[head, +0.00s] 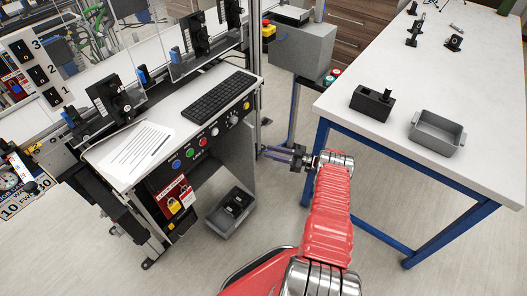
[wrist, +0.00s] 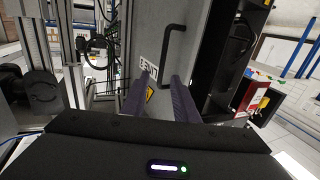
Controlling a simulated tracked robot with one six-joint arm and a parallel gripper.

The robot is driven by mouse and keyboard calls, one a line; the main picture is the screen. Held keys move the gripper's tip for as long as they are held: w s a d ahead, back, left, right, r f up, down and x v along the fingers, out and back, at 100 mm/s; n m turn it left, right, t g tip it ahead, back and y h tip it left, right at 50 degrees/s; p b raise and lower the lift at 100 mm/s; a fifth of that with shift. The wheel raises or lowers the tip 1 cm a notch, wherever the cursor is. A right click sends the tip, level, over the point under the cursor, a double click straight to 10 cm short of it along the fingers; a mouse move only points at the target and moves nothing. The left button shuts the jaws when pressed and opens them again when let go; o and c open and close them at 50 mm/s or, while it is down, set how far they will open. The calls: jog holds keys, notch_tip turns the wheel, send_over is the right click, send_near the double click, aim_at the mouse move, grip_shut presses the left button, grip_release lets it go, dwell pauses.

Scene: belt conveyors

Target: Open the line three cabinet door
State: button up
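A grey cabinet panel (wrist: 150,30) with a black bar handle (wrist: 172,40) and a partly legible white label stands ahead of my gripper in the wrist view. In the head view a grey panel (head: 236,146) shows under the right end of the control desk; its handle is hidden there. My gripper (head: 268,152) is just right of that panel. In the wrist view its two fingers (wrist: 162,76) are apart with nothing between them. The handle appears beyond the fingertips, slightly right of centre. I cannot tell whether the fingers touch the panel, or how far the door stands open.
The control desk (head: 155,125) carries a keyboard (head: 218,95) and a paper. A grey bin (head: 232,210) sits on the floor below. A white workbench (head: 400,115) with blue legs stands to the right, close to my arm. A red lockout box (wrist: 265,100) shows at right in the wrist view.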

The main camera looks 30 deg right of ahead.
jog(key=v, duration=0.7)
jog(key=shift+c, duration=0.3)
